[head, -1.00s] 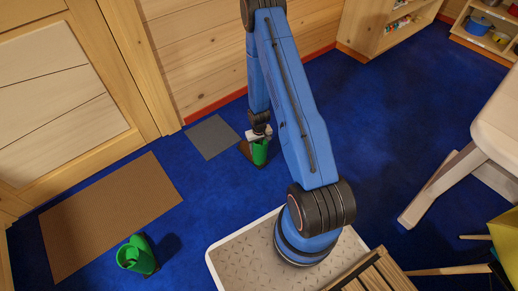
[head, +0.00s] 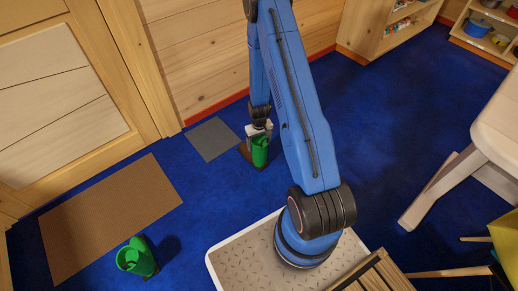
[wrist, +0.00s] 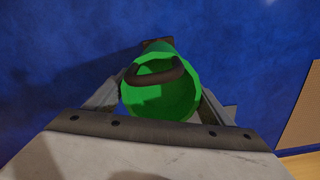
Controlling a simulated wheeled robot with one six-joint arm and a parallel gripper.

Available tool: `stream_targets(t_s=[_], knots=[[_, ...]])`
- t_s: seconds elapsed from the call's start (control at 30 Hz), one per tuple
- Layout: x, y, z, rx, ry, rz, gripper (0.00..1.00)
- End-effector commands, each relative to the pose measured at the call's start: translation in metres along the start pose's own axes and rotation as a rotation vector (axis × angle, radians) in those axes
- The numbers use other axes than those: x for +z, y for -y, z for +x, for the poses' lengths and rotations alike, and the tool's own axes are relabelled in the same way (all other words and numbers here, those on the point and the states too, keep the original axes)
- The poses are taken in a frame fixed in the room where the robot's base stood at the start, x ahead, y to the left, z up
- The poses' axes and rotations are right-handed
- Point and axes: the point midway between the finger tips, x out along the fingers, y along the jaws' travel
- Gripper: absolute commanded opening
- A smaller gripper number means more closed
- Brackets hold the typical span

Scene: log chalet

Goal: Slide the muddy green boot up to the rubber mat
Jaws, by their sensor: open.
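A green boot (head: 260,152) with a brown, muddy-looking foot stands on the blue floor, just right of the grey mat (head: 214,139), with a narrow strip of floor between. My gripper (head: 260,133) is at the top of this boot. In the wrist view the boot's round opening (wrist: 165,98) lies between my two open fingers (wrist: 160,100), one on each side. Whether either finger touches the boot I cannot tell. The foot (wrist: 158,43) points away at the top of that view, partly hidden by the shaft.
A second green boot (head: 135,258) stands at the lower left, beside the brown doormat (head: 110,215). The log wall with a red skirting runs behind the grey mat. A pale table (head: 495,115) stands at the right. Blue floor is open between.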

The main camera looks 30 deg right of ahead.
Motion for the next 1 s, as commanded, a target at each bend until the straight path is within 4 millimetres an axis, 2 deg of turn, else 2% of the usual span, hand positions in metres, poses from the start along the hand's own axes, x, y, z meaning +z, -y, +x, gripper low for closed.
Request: stream_targets(t_s=[0.1, 0.6, 0.8, 1.0], knots=[[-0.001, 0.000, -0.020, 0.000, -0.003, 0.000, 0.75], [-0.001, -0.001, -0.095, 0.000, -0.003, 0.001, 0.75], [-0.001, -0.001, -0.113, 0.000, -0.002, 0.001, 0.75], [0.000, -0.001, -0.119, -0.001, 0.000, 0.001, 0.75]])
